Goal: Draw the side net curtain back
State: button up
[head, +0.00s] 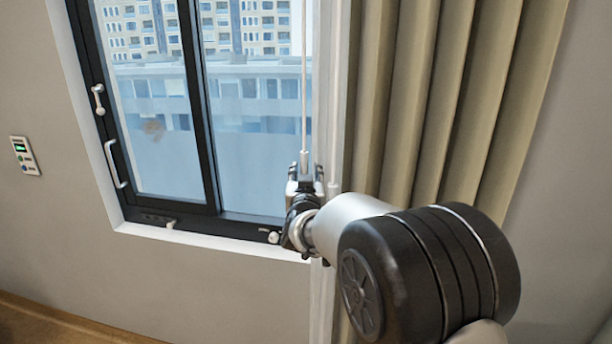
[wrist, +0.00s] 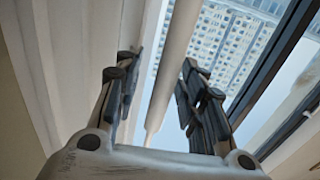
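A pale draw wand (head: 304,85) hangs down in front of the window's right part. The net curtain (head: 329,95) appears as a narrow white bunched strip between the glass and the beige curtain. My gripper (head: 305,172) is at the lower end of the wand, left of the white strip. In the wrist view the wand (wrist: 174,65) passes between the fingers of my gripper (wrist: 160,75). The fingers stand apart, with a gap on the left of the wand; the right finger is close to it, and contact cannot be told. White folds (wrist: 75,60) show on the left.
The dark-framed window (head: 205,130) has white handles (head: 113,165) on its left side and a sill below. A thick beige curtain (head: 440,80) hangs to the right, behind my arm. A small wall panel (head: 25,156) is at far left. A wooden surface (head: 45,322) is at lower left.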

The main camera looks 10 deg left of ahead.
notch_tip(320, 180, up, 10)
jog(key=shift+r, duration=0.1)
dwell(0.4)
